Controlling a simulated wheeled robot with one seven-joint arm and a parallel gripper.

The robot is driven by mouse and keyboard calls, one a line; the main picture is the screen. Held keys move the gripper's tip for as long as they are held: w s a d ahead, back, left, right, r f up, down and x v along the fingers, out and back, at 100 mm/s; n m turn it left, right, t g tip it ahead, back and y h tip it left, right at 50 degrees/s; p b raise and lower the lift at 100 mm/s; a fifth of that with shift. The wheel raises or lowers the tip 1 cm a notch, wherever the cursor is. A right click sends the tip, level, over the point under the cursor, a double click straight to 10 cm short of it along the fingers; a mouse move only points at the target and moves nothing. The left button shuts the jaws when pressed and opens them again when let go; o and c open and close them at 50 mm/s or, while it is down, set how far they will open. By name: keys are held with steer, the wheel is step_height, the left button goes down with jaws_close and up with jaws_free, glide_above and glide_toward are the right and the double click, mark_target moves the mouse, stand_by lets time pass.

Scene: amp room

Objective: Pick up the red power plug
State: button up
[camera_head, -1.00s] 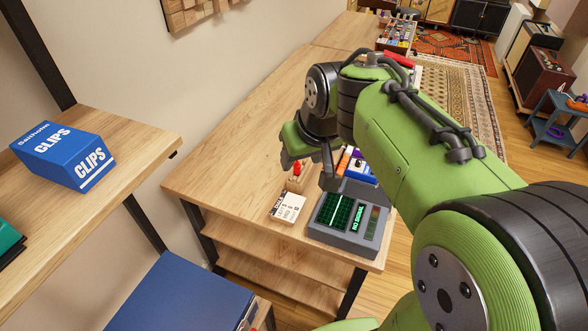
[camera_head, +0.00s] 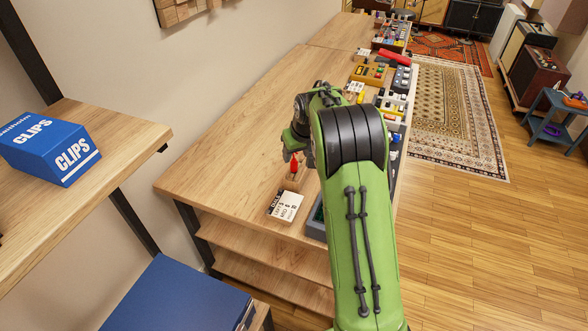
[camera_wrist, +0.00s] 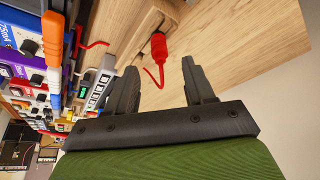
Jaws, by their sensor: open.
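The red power plug (camera_head: 294,166) is upright at a small wooden holder (camera_head: 289,183) near the front end of the long wooden table (camera_head: 232,150). In the wrist view the red plug (camera_wrist: 159,46) shows just beyond the fingertips, roughly centred between them, with a thin red cord curling down from it. My gripper (camera_wrist: 160,72) is open and empty, with a finger on each side of the plug's line. In the head view my gripper (camera_head: 297,155) is right by the plug, partly hidden by my arm. The plug appears untouched.
A small printed card box (camera_head: 286,206) stands in front of the plug. A grey device (camera_head: 316,222) is mostly hidden behind my arm. Several pedals and an orange-handled tool (camera_wrist: 53,45) crowd the side. The table left of the plug is clear.

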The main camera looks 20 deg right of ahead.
mark_target(294, 160)
steer(key=b+x, duration=0.1)
steer(key=x, duration=0.5)
steer(key=shift+r, duration=0.1)
jaws_close()
